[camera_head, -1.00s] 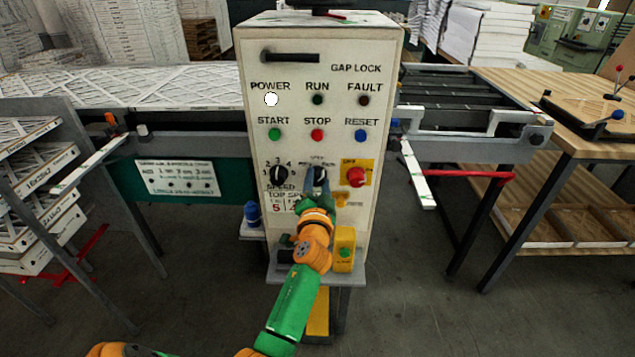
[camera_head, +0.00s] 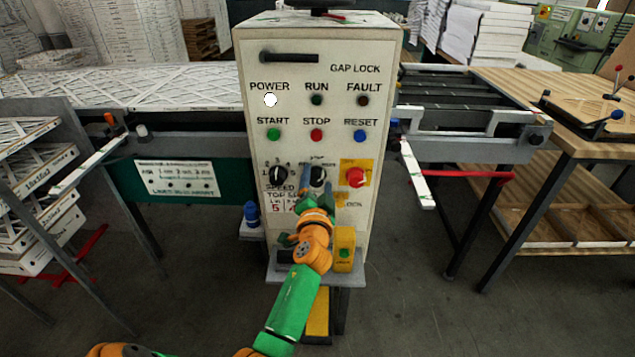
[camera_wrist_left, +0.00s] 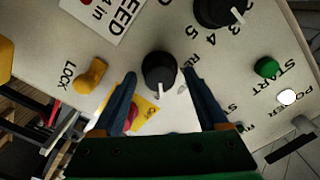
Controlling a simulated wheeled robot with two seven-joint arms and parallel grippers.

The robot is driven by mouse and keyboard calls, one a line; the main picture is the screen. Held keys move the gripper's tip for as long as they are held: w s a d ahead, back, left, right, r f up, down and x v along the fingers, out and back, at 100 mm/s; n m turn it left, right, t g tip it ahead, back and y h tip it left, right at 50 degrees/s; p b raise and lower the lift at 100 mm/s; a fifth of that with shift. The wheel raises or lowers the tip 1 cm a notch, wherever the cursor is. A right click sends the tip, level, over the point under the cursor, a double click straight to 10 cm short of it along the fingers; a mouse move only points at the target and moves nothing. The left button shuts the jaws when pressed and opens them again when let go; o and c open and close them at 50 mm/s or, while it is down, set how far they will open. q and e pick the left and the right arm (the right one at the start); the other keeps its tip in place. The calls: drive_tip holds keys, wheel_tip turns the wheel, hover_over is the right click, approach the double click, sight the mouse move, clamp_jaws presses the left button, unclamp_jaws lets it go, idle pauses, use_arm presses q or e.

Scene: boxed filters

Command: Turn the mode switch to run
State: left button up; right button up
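The mode switch is a black round knob (camera_head: 317,176) in the middle of the lower row on the white control panel (camera_head: 345,225). In the left wrist view the knob (camera_wrist_left: 158,72) appears between my fingers. My left gripper (camera_head: 316,194) is open and empty, just below and in front of the knob in the head view. Its two blue-grey fingers (camera_wrist_left: 160,80) stand apart on either side of the knob in the wrist view, with gaps. My right gripper is not in view.
A black speed knob (camera_head: 278,175) is left of the switch, and a red knob on yellow (camera_head: 355,176) is right. A yellow lock knob (camera_wrist_left: 91,76) is nearby. The power lamp (camera_head: 270,100) is lit white.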

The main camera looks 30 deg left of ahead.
use_arm(q)
drive_tip(key=v, duration=0.7)
